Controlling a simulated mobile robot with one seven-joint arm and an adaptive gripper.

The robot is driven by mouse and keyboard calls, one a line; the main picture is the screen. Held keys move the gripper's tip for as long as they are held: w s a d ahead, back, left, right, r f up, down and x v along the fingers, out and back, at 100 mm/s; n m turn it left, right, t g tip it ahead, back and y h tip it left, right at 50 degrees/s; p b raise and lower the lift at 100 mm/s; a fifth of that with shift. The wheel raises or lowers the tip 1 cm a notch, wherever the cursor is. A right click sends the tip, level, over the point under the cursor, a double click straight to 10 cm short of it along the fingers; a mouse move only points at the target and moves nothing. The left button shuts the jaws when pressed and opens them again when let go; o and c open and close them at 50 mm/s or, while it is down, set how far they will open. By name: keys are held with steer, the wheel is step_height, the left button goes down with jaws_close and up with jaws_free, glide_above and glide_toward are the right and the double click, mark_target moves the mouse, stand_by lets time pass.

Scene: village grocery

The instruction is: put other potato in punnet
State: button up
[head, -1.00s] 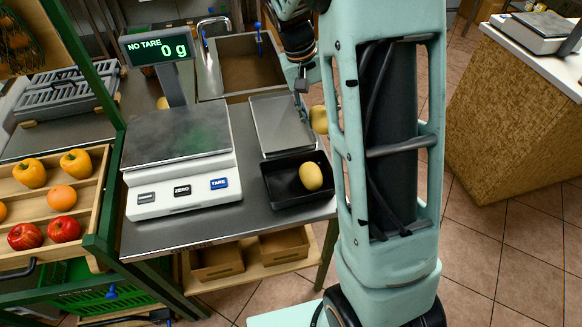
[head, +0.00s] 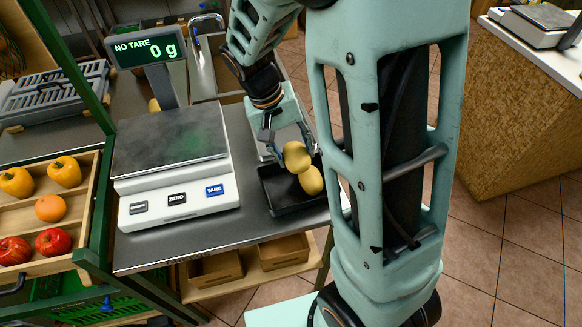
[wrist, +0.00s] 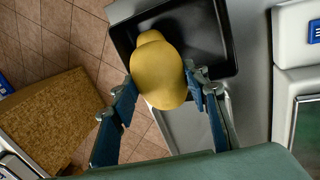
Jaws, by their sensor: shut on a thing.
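My gripper (head: 288,151) is shut on a yellow potato (head: 297,157), held over the black punnet. The held potato also shows between the fingers in the wrist view (wrist: 162,79). The black punnet (head: 285,207) stands on the steel counter, right of the scale. Another potato (head: 311,181) is in the punnet at its right side. The held potato partly overlaps it in both views, so I cannot tell whether the two touch. The punnet's bare inside also shows in the wrist view (wrist: 205,38).
A scale (head: 172,165) reading 0 g stands left of the punnet. A shelf with yellow peppers (head: 65,171), an orange (head: 49,208) and red apples (head: 53,241) is at the far left. A sink (head: 207,72) is behind. Tiled floor lies to the right.

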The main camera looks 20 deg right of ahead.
mark_target(291, 169)
steer(key=shift+s+a+f, duration=0.3)
steer(key=shift+f, duration=0.25)
steer(key=f, duration=0.3)
steer(key=shift+s+a+f, duration=0.2)
steer(key=shift+s, duration=0.05)
steer(key=shift+f, duration=0.15)
steer(key=shift+f+b, duration=0.65)
steer(key=shift+b, duration=0.05)
steer(key=o, duration=1.3)
steer(key=shift+r, duration=0.1)
